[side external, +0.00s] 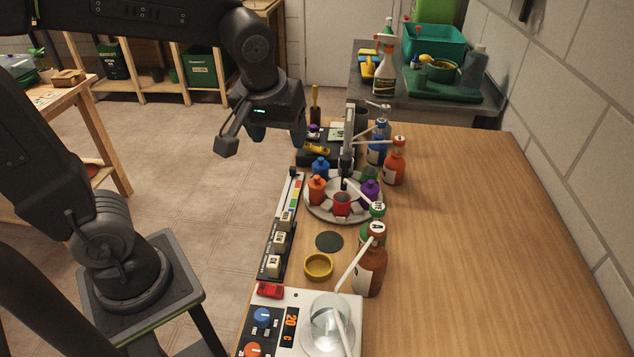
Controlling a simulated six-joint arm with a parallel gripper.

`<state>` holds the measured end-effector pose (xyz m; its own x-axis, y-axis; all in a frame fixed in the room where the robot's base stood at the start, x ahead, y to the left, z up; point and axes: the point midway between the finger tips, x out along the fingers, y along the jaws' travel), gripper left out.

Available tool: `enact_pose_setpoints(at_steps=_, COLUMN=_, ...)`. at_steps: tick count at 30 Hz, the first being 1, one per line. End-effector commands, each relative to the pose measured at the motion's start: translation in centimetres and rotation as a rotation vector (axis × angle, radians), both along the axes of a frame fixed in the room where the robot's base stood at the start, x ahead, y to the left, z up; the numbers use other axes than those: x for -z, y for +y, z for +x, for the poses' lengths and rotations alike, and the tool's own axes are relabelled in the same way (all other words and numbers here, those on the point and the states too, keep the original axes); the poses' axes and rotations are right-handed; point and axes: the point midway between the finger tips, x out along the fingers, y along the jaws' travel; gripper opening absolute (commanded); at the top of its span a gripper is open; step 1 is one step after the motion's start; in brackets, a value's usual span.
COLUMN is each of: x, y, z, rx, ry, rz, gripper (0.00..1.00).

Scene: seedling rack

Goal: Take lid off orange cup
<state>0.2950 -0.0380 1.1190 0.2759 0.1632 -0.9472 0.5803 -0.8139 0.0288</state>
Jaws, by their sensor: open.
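The orange cup (317,192) stands upright on the left side of a round grey tray (317,213). An orange lid (317,180) appears to sit on the cup; the seam between them is too small to make out. My gripper (262,142) is open and empty. In the picture it is up and to the left of the orange cup, apart from it, with its fingers pointing down beside the table's left edge.
The tray also holds a blue cup (320,168), a purple cup (370,191), a red cup (342,206) and a green cup (370,174). Spouted bottles (371,272) stand along the right. A dark disc (329,241) and yellow ring (318,266) lie in front. The table's right side is clear.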

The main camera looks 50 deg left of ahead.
Motion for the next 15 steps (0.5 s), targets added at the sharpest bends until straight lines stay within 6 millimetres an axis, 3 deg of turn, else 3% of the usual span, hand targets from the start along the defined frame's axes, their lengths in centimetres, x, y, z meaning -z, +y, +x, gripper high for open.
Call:
enact_pose_setpoints(at_steps=1, x=0.8, y=0.0, z=1.8, rx=-0.089, ry=0.020, rz=0.006, gripper=0.65)
enact_pose_setpoints(at_steps=6, x=3.2, y=0.0, z=6.5, rx=-0.386, ry=0.023, rz=0.036, gripper=0.65)
enact_pose_setpoints(at_steps=10, x=4.8, y=0.0, z=8.8, rx=-0.541, ry=0.004, rz=0.060, gripper=0.65)
enact_pose_setpoints(at_steps=15, x=6.0, y=0.1, z=10.0, rx=-0.633, ry=-0.014, rz=0.074, gripper=0.65)
